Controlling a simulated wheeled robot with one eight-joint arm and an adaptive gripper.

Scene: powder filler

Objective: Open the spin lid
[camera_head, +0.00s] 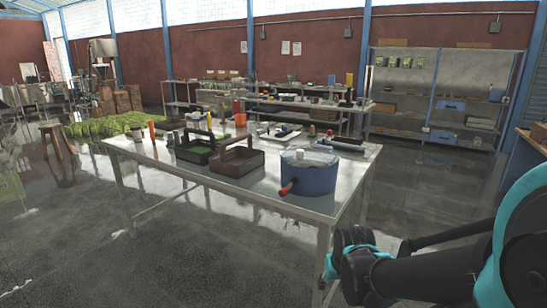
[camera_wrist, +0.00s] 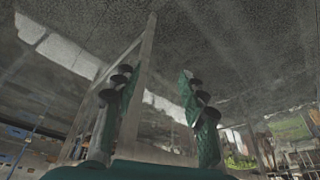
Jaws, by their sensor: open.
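A round blue container (camera_head: 308,178) stands near the front right corner of the metal table. A pale, see-through lid (camera_head: 310,158) covers its top, and a red spout (camera_head: 288,187) sticks out at its front left. The lid looks seated, but its details are too small to tell. In the head view my arm is at the lower right, in front of and below the table corner. The container is not seen in the wrist view.
The metal table (camera_head: 290,203) also bears a brown caddy (camera_head: 237,168), a black caddy with green contents (camera_head: 194,150) and a blue-grey tube (camera_head: 341,145) behind the container. Open floor lies in front. Workbenches and shelves (camera_head: 440,95) stand behind.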

